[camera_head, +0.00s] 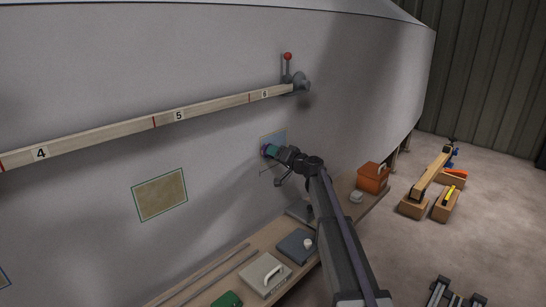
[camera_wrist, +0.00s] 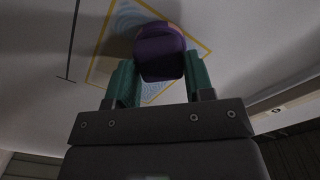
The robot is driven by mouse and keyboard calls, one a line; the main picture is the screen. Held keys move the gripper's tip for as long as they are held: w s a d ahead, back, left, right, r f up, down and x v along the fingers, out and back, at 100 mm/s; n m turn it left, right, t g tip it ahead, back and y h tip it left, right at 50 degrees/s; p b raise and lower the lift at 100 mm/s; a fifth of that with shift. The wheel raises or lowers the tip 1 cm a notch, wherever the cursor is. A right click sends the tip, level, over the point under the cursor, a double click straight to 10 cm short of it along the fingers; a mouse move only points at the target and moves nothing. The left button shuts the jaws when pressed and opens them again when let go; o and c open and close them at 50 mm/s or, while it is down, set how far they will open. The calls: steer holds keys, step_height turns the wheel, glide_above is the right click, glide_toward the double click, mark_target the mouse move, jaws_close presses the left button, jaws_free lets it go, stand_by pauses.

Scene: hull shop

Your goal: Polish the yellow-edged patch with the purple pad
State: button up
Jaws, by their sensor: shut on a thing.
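My gripper (camera_wrist: 161,82) has its green fingers shut on the purple pad (camera_wrist: 160,52) in the wrist view. I cannot tell for sure whether the pad touches the surface. In the head view my gripper (camera_head: 271,151) is at the hull, in front of the yellow-edged patch (camera_head: 279,136), and covers its lower part.
A green-edged tan patch (camera_head: 160,195) is on the hull to the left. A numbered wooden batten (camera_head: 200,109) runs above, ending at a red-knobbed clamp (camera_head: 288,75). Below, a wooden plank (camera_head: 235,262) bears a white-handled block (camera_head: 265,275) and an orange box (camera_head: 373,178).

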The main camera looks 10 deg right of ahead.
steer(key=shift+w+d, duration=1.25)
steer(key=shift+d, duration=0.35)
steer(key=shift+w+d, duration=1.3)
steer(key=shift+d, duration=0.35)
steer(key=shift+w+d, duration=1.25)
steer(key=shift+d, duration=0.35)
steer(key=shift+s+a+f+b, duration=0.35)
steer(key=shift+s+a, duration=1.15)
steer(key=shift+a, duration=0.4)
steer(key=shift+s+a+f+b, duration=0.4)
steer(key=shift+s+a, duration=1.1)
steer(key=shift+a, duration=0.35)
steer(key=shift+s+a+f+b, duration=0.35)
steer(key=shift+s+a, duration=1.15)
steer(key=shift+a, duration=0.4)
steer(key=o, duration=0.4)
steer(key=c, duration=0.4)
steer(key=shift+d, duration=0.1)
